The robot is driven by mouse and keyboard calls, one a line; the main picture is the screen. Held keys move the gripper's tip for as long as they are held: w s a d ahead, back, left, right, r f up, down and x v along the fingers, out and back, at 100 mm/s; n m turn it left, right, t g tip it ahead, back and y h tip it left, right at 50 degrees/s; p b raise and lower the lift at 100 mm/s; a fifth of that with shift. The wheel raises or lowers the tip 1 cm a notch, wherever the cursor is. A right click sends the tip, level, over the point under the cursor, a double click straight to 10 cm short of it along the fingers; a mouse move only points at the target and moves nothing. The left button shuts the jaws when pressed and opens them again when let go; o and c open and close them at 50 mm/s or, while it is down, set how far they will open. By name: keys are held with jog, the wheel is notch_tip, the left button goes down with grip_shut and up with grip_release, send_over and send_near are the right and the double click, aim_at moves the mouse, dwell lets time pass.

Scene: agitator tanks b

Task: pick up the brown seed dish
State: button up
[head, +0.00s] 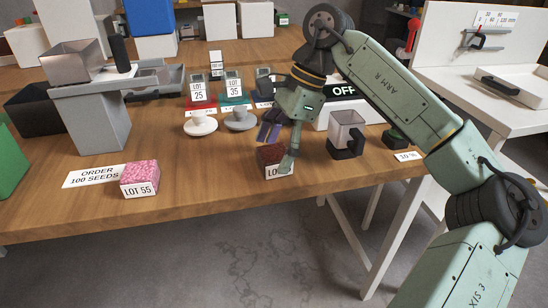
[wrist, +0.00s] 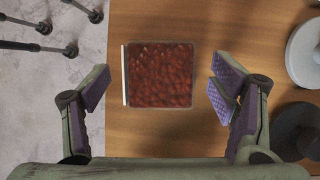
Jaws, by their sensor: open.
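The brown seed dish (head: 270,154) is a small square dish near the front edge of the wooden table, with a white label partly hidden by my gripper. In the wrist view the dish (wrist: 160,75) shows from above, filled with glossy red-brown seeds, with its label edge on the left. My gripper (head: 279,147) is open above and around the dish. In the wrist view its two padded fingers (wrist: 160,88) stand left and right of the dish's near part, with a gap on each side. The dish is not gripped.
A pink seed dish (head: 139,178) marked LOT 55 stands left by an order card (head: 95,176). White (head: 201,125) and grey (head: 241,119) round-based stands are behind. A metal cup in a black holder (head: 346,135) is close on the right. The table front between the dishes is clear.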

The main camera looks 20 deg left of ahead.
jog(key=shift+s+a+f, duration=0.1)
jog(key=shift+a+f, duration=0.1)
jog(key=shift+f, duration=0.3)
jog(key=shift+c, duration=0.5)
jog(key=c, duration=1.3)
jog(key=shift+r, duration=0.1)
